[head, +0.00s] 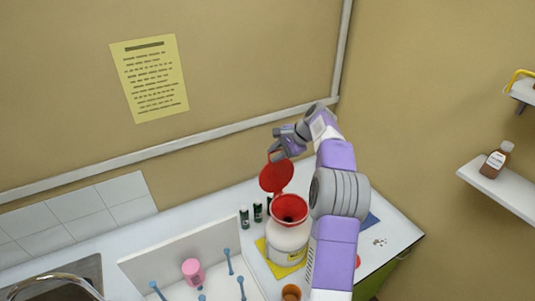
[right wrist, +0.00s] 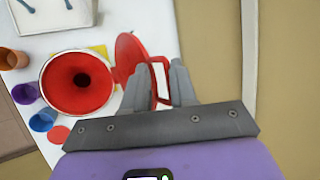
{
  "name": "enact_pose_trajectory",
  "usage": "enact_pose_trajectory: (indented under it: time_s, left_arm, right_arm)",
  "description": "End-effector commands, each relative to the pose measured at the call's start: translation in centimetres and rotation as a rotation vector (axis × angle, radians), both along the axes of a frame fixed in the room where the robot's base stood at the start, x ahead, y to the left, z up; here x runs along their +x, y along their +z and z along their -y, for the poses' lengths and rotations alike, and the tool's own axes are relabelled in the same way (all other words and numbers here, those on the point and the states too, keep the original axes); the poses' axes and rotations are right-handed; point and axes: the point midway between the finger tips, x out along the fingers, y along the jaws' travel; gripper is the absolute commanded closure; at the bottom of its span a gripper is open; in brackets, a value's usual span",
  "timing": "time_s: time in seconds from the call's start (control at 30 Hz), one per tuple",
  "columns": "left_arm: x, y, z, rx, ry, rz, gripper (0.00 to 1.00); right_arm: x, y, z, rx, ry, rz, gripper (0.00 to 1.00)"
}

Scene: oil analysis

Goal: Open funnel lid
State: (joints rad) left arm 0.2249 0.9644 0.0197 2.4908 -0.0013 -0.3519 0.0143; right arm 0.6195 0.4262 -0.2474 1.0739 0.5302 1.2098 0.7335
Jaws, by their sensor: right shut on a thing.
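A red funnel (head: 290,209) sits on top of a white container (head: 285,243) with a yellow label on the counter. Its red lid (head: 276,175) stands raised at the funnel's far side, so the funnel mouth is open. My right gripper (head: 278,157) is at the top edge of the lid. In the right wrist view the funnel (right wrist: 77,82) shows its dark hole, and the lid (right wrist: 128,56) stands beside it. There the right gripper (right wrist: 160,85) has its fingers on either side of the lid's red-rimmed handle (right wrist: 159,78). My left gripper is not in view.
Small dark bottles (head: 244,217) stand left of the container. An orange cup (head: 291,292) stands in front. A wall shelf (head: 500,185) bears a brown bottle (head: 495,160).

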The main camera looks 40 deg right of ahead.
Motion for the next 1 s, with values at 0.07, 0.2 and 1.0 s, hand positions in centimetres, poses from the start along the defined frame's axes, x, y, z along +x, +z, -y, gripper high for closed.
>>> enact_pose_trajectory:
  time_s: [0.07, 0.2, 1.0]
  left_arm:
    - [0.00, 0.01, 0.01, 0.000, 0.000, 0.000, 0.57]
    - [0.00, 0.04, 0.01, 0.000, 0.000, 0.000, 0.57]
    - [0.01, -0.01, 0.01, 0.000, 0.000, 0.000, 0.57]
  right_arm:
    - [-0.20, -0.85, 0.20, 0.014, -0.002, -0.026, 1.00]
    - [-0.42, -0.95, 0.51, 0.020, -0.009, -0.041, 1.00]
    - [-0.81, -0.48, 0.76, 0.019, -0.010, -0.043, 0.66]
